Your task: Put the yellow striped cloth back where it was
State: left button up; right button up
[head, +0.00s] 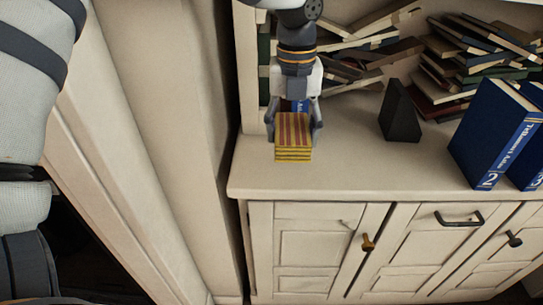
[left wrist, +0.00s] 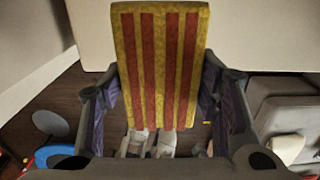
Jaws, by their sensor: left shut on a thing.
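The yellow striped cloth (head: 293,137) is a folded block with yellow and dark red stripes. In the head view it shows at the left end of the cream cabinet top (head: 350,180). My left gripper (head: 295,122) is shut on it, with one finger on each side. I cannot tell whether the cloth touches the cabinet top. In the left wrist view the cloth (left wrist: 160,60) fills the upper middle between the fingers of my left gripper (left wrist: 161,85). My right gripper is not in view.
A black wedge-shaped bookend (head: 400,115) stands to the right of the cloth. Upright blue books (head: 492,135) stand at the right. Messy book piles (head: 465,60) lie at the back. A cream wall panel (head: 175,130) is at the left. The front middle of the cabinet top is clear.

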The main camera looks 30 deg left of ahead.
pick_arm(q)
send_over(274, 168)
notch_tip(274, 168, down, 5)
jog(key=shift+d+f, duration=0.1)
jog(key=f, duration=0.3)
jog(key=shift+a, duration=0.2)
jog(key=shift+f, duration=0.25)
jog(key=o, duration=1)
jog(key=shift+w, duration=0.1)
notch_tip(274, 168, up, 8)
jog(key=shift+d+f, duration=0.1)
jog(key=shift+f, duration=0.05)
